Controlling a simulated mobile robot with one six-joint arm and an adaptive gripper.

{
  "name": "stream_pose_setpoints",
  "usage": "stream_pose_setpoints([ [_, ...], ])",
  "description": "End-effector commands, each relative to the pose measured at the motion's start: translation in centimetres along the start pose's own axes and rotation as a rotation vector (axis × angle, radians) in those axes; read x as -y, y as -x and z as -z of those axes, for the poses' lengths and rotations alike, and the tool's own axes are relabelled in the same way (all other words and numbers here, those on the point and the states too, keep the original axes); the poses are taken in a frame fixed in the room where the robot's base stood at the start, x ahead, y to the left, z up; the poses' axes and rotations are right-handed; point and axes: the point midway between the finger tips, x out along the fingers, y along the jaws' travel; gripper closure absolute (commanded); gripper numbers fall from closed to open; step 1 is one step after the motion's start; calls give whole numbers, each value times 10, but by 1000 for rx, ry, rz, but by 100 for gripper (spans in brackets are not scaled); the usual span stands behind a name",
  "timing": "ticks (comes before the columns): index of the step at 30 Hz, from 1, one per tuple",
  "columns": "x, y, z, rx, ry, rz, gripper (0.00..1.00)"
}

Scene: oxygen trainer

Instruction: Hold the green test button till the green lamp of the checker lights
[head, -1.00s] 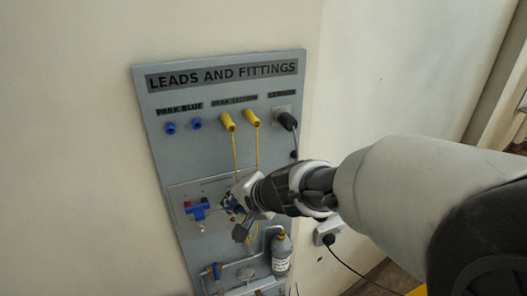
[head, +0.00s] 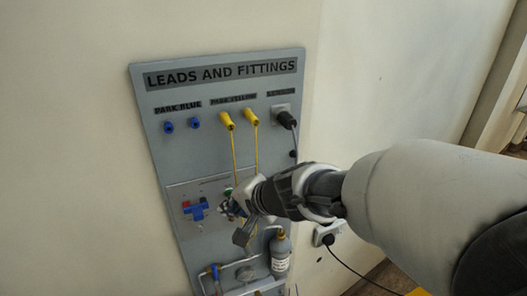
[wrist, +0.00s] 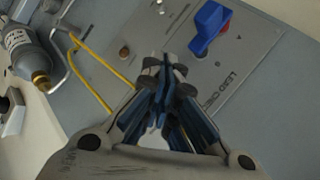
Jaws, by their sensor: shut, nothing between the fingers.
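The lead checker (head: 178,198) is a pale plate on the grey board; part of it also shows in the wrist view (wrist: 236,62). A blue plug piece (head: 196,209) sits in it, and it is also at the top of the wrist view (wrist: 208,24). My gripper (head: 232,212) is shut and empty at the checker's right part, its tips close together in the wrist view (wrist: 166,72). A small green spot (head: 228,191) shows just above the gripper; I cannot tell whether it is button or lamp, or lit. Whether the fingertips touch the plate is unclear.
Two yellow leads (head: 233,150) hang from the upper board past my gripper. A black sensor plug (head: 286,119) and two blue sockets (head: 182,125) are higher up. A grey bottle (head: 281,254) stands below right. A white wall socket (head: 328,233) is right of the board.

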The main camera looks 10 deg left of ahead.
Motion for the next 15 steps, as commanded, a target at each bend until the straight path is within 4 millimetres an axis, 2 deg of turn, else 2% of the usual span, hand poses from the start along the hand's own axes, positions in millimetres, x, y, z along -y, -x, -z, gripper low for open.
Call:
stream_pose_setpoints([
  [15,-6,8,-6,-1,0,1,100],
])
